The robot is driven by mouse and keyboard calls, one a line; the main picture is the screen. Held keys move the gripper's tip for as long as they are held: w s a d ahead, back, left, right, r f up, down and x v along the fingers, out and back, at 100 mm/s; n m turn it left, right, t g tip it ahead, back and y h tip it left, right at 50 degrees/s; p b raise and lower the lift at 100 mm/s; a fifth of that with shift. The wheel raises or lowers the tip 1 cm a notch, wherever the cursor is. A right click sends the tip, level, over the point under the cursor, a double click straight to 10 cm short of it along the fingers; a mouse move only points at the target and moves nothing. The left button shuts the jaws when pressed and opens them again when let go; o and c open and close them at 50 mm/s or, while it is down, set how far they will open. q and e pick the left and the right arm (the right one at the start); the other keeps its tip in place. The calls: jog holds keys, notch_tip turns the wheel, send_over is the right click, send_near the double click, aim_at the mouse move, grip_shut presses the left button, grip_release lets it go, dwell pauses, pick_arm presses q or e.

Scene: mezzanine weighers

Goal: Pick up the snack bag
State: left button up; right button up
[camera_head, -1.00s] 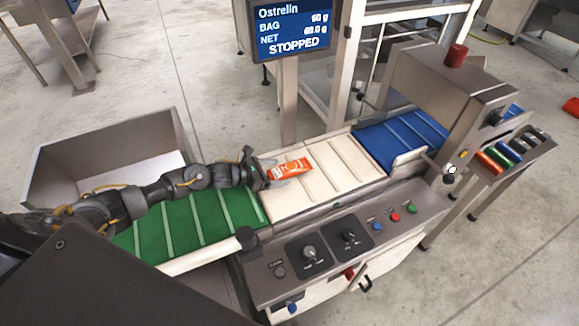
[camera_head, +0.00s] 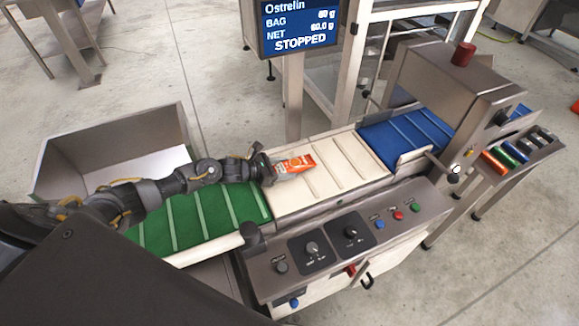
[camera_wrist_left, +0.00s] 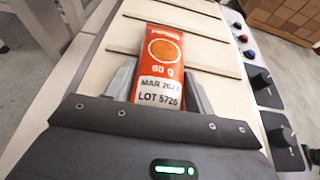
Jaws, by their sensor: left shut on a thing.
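The snack bag (camera_head: 296,163) is orange with a white label. It is at the left end of the white belt section (camera_head: 345,175), close to the green belt. In the left wrist view the bag (camera_wrist_left: 160,60) shows an orange disc, "60 g", "MAR 2027" and "LOT 5726". My left gripper (camera_head: 280,167) reaches in from the left and is shut on the bag, with one finger on each side of it in the left wrist view (camera_wrist_left: 158,95). I cannot tell whether the bag touches the belt. My right gripper is not in view.
The green belt (camera_head: 190,220) lies left and the blue belt (camera_head: 405,135) right, under a steel housing (camera_head: 450,90). A control panel (camera_head: 345,240) runs along the front. A steel bin (camera_head: 110,160) stands at the left. A screen (camera_head: 298,25) reads STOPPED.

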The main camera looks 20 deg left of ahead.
aim_at(285, 167)
pick_arm(q)
jog(key=shift+r+b, duration=0.35)
jog(key=shift+r, duration=0.2)
jog(key=shift+s+d+r+b, duration=0.15)
jog(key=shift+r+b, duration=0.3)
jog(key=shift+r, duration=0.75)
jog(key=s+d+r+b, duration=0.2)
jog(key=s+d+r, duration=0.6)
jog(key=d+r, duration=0.1)
jog(key=shift+s+d+r+b, duration=0.25)
jog(key=shift+d+b, duration=0.15)
jog(key=shift+d, duration=0.5)
jog(key=shift+a, duration=0.1)
